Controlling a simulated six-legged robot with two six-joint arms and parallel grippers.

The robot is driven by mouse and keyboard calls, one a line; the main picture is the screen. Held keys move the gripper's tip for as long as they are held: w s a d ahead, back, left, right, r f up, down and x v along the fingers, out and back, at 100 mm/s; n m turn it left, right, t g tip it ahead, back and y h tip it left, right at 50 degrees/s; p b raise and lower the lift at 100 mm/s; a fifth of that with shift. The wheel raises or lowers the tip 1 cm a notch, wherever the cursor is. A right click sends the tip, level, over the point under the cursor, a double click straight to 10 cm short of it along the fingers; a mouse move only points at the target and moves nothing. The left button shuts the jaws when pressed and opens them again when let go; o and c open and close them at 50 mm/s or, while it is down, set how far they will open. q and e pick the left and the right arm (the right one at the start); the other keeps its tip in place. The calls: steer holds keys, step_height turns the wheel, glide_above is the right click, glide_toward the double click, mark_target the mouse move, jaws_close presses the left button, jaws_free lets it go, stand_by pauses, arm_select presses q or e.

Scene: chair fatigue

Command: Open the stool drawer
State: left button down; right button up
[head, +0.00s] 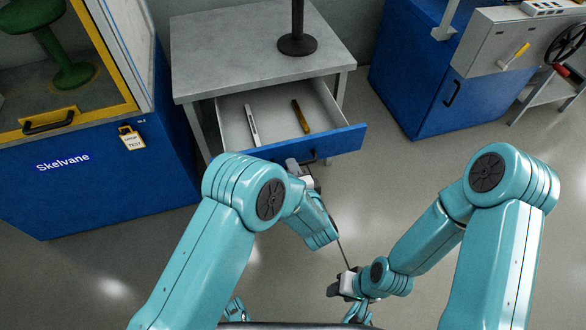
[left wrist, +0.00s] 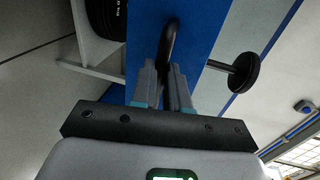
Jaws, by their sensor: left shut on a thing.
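The stool drawer (head: 345,138) has a blue front and stands pulled out from under the grey table (head: 235,60). A silver tool (head: 252,125) and a yellow-handled tool (head: 301,117) lie inside it. My left gripper (head: 298,170) is at the drawer front, partly hidden by its own arm. In the left wrist view, its fingers (left wrist: 166,85) are shut on the dark curved handle (left wrist: 170,42) of the blue front. My right gripper (head: 340,288) is low in front of the drawer and apart from it; its jaws are too unclear to read.
A blue cabinet (head: 100,185) with a glazed, yellow-framed box holding a green stool (head: 68,65) stands at the left. Another blue cabinet (head: 445,95) stands at the right. A black post (head: 297,43) rises from the table. Grey floor (head: 400,165) lies clear right of the drawer.

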arm_select(q)
steer(key=shift+s, duration=0.15)
stand_by(0.3)
steer(key=c, duration=1.1)
jaws_free()
steer(key=shift+s, duration=0.1)
